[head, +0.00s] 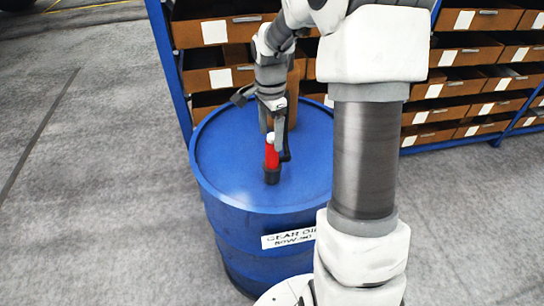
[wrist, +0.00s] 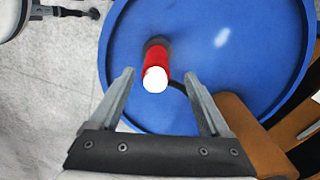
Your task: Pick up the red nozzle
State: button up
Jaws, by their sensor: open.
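The red nozzle (head: 271,156) stands on top of the blue drum (head: 225,165). It has a dark base and a white tip. In the wrist view the nozzle (wrist: 157,66) shows from above, its white tip towards the camera. My gripper (head: 277,150) is right at the nozzle in the head view and partly overlaps it. In the wrist view my gripper (wrist: 160,77) is open, with one finger to each side of the nozzle's white end. Gaps show between both fingers and the nozzle. I cannot tell whether the fingertips are level with it.
A blue-framed shelf with brown bins (head: 470,52) stands behind the drum. A brown piece (wrist: 252,130) lies close to the right finger in the wrist view.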

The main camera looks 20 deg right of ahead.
aim_at(272, 149)
jog(key=shift+s+d+f+p, duration=0.15)
jog(key=shift+f+p, duration=0.1)
jog(key=shift+f, duration=1.2)
jog(key=shift+s+a+f+p, duration=0.1)
jog(key=shift+s+f+p, duration=0.1)
jog(key=shift+f, duration=1.2)
jog(key=shift+w+r, duration=0.1)
jog(key=c, duration=1.2)
